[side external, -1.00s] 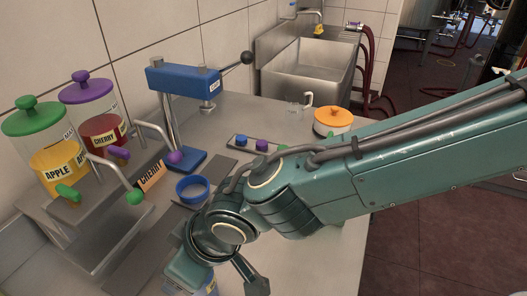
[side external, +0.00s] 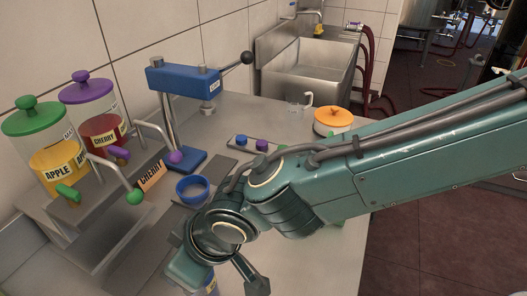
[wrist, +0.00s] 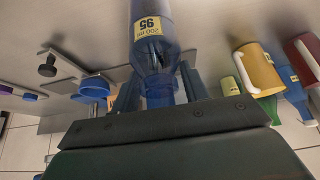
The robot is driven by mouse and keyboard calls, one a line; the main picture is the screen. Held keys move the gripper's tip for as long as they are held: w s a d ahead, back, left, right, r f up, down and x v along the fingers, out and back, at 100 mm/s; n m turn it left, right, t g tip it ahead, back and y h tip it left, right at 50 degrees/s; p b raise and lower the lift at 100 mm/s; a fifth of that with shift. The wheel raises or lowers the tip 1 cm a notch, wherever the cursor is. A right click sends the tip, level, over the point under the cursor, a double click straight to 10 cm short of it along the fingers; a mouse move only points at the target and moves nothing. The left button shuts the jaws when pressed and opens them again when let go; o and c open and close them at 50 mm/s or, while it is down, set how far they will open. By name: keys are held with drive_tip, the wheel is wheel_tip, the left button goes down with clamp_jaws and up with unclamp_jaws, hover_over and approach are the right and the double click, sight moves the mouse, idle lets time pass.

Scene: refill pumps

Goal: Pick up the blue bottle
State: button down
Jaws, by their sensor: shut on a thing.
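The blue bottle (wrist: 152,42) is translucent blue with a yellow label reading "200 ml 95". It sits between the two dark fingers of my gripper (wrist: 160,92) in the wrist view, and they are closed on its narrower end. In the side external view my gripper (side external: 228,278) is low at the bottom edge. Only a small part of the bottle (side external: 212,287) shows there, and the rest is hidden or out of frame. I cannot tell whether the bottle touches the counter.
Apple (side external: 55,165) and cherry (side external: 103,130) dispensers are on the left. An orange-lidded jar (side external: 332,120) and a sink (side external: 305,75) are farther back.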

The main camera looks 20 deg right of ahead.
wheel_tip(320, 180, up, 20)
idle(0.6)
drive_tip(key=shift+r, duration=0.15)
idle(0.6)
drive_tip(key=shift+r, duration=2.85)
